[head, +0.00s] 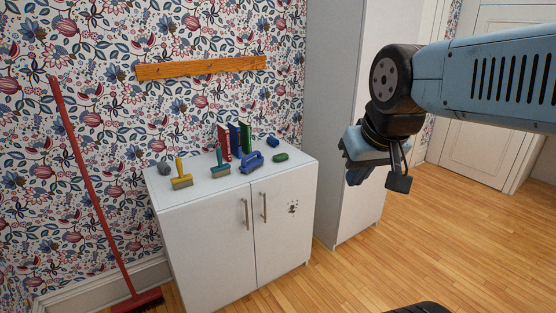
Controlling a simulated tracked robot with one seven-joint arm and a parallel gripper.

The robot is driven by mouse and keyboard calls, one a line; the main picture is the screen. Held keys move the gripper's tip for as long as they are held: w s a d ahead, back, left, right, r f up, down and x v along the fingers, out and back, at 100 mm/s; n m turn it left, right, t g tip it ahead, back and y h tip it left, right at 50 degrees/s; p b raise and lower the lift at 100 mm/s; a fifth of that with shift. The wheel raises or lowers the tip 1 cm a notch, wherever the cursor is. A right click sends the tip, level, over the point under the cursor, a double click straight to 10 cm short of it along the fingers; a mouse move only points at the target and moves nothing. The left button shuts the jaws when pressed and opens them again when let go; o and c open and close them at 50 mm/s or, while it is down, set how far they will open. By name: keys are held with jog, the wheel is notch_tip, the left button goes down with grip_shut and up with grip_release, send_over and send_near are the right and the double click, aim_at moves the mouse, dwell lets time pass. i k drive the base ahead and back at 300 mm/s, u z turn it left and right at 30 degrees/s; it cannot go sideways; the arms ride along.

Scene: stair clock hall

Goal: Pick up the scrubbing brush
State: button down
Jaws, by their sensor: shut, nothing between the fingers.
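A blue block with a raised loop handle (251,162), which looks like the scrubbing brush, lies on top of the white cabinet (215,197), near its front edge. Bristles are too small to make out. Two other brush-like tools lie to its left: one with a teal handle (220,166) and one with a yellow handle (181,176). My gripper (358,177) hangs in the air to the right of the cabinet in the picture, pointing down. It is shut and empty, well apart from the brush.
Red, blue and green books (235,140) stand behind the brush. A small blue roll (272,142), a green piece (281,157) and a grey ball (164,168) share the top. A tall white cupboard (340,100) rises to the right. A red broom (95,190) leans at left.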

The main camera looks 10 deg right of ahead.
aim_at(246, 166)
jog(key=u, duration=0.35)
jog(key=i, duration=1.55)
jog(key=z, duration=0.2)
